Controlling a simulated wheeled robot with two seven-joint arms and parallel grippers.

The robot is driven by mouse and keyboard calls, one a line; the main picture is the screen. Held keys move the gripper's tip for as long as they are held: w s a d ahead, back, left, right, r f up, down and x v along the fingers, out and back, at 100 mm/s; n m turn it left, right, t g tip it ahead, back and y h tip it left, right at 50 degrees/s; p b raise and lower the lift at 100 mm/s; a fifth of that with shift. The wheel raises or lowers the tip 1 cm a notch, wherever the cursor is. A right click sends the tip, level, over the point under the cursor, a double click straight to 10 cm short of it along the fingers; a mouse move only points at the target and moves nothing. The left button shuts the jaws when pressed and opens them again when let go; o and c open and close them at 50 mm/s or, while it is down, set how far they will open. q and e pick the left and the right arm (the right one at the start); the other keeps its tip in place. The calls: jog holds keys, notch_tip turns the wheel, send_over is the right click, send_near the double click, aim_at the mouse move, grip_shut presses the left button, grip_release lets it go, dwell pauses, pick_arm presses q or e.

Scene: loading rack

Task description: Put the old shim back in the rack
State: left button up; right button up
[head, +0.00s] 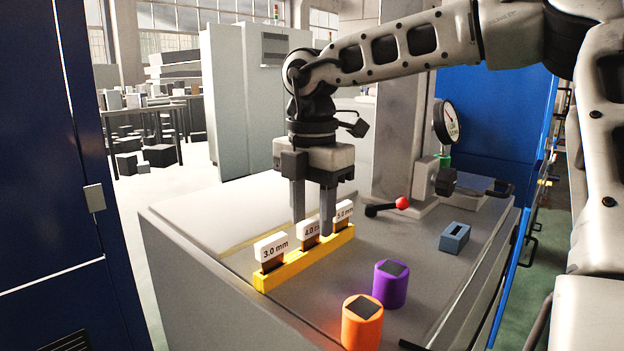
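A yellow rack (280,274) stands on the grey machine top and holds three upright shims with white labels. The shim labelled 3.0 mm (270,248) is at the near left end. The middle shim (307,230), whose label seems to read 4.0 mm, is partly hidden by my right gripper. The 5.0 mm shim (344,211) is at the far end. My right gripper (314,228) points down over the middle shim, one finger on each side of its label. The fingers stand apart, wider than the label's thickness. Which shim is the old one cannot be told. My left gripper is not in view.
A small blue block with a dark slot (454,238) sits to the right. A purple cylinder (390,285) and an orange cylinder (362,324) stand near the front edge. A red-knobbed lever (401,204) and a dial gauge (446,122) are by the grey column behind.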

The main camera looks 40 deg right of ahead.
aim_at(312, 219)
notch_tip(312, 219, up, 16)
jog(key=p, duration=0.2)
dwell(0.4)
